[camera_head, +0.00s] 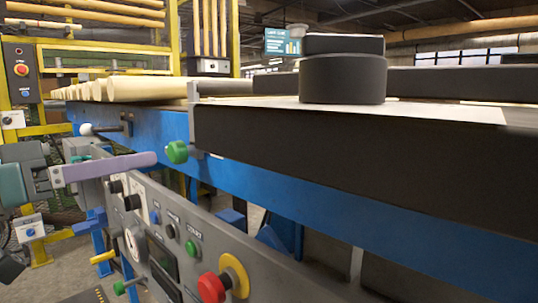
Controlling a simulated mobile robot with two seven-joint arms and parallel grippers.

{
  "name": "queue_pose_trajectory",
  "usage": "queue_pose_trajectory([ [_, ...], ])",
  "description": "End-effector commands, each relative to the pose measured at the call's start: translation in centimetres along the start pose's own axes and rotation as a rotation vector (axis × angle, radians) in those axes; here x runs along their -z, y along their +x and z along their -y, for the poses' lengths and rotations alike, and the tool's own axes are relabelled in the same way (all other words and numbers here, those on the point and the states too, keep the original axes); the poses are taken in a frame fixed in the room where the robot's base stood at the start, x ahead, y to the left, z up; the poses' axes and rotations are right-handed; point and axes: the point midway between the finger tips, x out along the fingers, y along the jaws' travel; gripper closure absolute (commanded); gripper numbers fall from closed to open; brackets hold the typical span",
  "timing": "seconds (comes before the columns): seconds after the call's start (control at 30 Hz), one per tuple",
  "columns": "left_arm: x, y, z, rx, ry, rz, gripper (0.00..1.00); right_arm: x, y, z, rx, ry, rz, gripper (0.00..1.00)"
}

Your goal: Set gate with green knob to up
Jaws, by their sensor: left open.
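A round green knob (177,152) sits on a short grey bracket at the near side of the blue conveyor rail (150,130), by the end of the pale wooden rods. I cannot tell from this view whether its gate is up or down. My left gripper (128,185) comes in from the left, open and empty. Its lavender finger points right, with the tip just left of the green knob in the picture; a small gap shows between them. The other finger is hard to make out. My right gripper is not in view.
A white knob (86,129) sits on a dark lever farther along the rail. Below is a grey control panel (190,215) with a red button (211,287), and a yellow-knobbed lever (103,257). A lower green knob (119,288) is beside it. A long dark beam (350,150) fills the right.

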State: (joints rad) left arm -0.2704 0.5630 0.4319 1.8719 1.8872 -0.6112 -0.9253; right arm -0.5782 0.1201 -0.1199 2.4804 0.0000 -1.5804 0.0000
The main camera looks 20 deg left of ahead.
Motion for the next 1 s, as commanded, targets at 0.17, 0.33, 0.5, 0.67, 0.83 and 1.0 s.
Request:
queue_pose_trajectory([
  [0.17, 0.3, 3.5, -0.1, -0.002, 0.001, -0.002, 0.29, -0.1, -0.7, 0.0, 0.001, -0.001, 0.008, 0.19],
  [0.33, 0.2, 5.7, -0.1, -0.001, 0.000, -0.001, 0.29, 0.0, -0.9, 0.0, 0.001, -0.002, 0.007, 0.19],
  [0.5, 0.0, 6.5, 0.0, 0.000, 0.000, 0.001, 0.29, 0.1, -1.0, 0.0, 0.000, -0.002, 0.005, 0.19],
  [0.67, 0.0, 6.6, 0.0, 0.000, 0.000, 0.001, 0.29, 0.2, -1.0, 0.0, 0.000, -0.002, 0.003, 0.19],
  [0.83, 0.0, 6.5, 0.0, 0.000, 0.000, 0.002, 0.39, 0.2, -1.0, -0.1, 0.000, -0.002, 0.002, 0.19],
  [1.0, 0.0, 6.5, -0.1, -0.001, 0.000, 0.001, 0.58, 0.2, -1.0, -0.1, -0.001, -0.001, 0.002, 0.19],
])
